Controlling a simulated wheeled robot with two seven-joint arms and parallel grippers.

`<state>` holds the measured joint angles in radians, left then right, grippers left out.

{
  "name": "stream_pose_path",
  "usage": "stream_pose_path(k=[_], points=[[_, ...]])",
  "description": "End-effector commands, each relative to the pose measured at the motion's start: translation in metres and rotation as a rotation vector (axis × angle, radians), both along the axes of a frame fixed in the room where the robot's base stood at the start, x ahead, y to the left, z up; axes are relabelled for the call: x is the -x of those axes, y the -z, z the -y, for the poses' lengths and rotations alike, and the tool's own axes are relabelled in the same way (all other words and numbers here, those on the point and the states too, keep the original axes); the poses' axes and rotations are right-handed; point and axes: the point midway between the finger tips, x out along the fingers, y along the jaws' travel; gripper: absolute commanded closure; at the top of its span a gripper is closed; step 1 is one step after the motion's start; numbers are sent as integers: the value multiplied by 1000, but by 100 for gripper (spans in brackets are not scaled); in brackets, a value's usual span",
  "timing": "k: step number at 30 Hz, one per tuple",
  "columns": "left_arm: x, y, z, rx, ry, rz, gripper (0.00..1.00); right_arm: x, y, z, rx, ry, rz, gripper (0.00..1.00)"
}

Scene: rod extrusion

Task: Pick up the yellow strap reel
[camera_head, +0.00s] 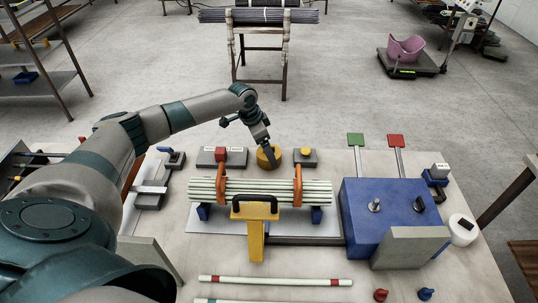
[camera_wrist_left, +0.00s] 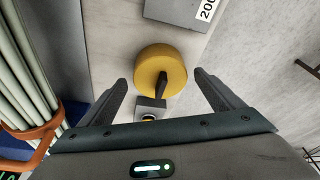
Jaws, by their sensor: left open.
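The yellow strap reel (camera_head: 263,160) stands on the bench behind the bundle of pale rods. It also shows in the left wrist view (camera_wrist_left: 152,64), centred just beyond and between the fingertips. A dark bar shows on its near face. My left gripper (camera_head: 266,144) reaches down over the reel from behind and above. It is open and empty, with one finger to each side of the reel in the wrist view. Whether the fingers touch it I cannot tell. My right gripper is not in view.
A grey block with a yellow button (camera_head: 305,153) stands close right of the reel, and a grey block with a red button (camera_head: 221,153) stands to its left. The rod bundle (camera_head: 222,190), orange clamps (camera_head: 298,178) and yellow-handled tool (camera_head: 256,240) lie in front. A blue box (camera_head: 390,215) is at right.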

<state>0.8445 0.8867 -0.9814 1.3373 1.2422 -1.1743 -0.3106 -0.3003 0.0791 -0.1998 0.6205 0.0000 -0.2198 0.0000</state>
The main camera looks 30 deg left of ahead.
Motion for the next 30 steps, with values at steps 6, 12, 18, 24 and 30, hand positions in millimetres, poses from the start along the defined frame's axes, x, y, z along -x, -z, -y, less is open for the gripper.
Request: stream_pose_path(k=[6, 12, 18, 24, 30], points=[[-8, 22, 6, 0, -1, -2, 13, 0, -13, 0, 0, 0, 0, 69], [-10, 31, 6, -1, 0, -1, 13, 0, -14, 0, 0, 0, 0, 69], [-10, 31, 6, -1, 0, -1, 13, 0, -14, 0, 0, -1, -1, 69], [-9, 31, 6, -1, 0, -1, 13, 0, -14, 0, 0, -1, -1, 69], [-9, 31, 6, -1, 0, -1, 59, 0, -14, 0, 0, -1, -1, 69]])
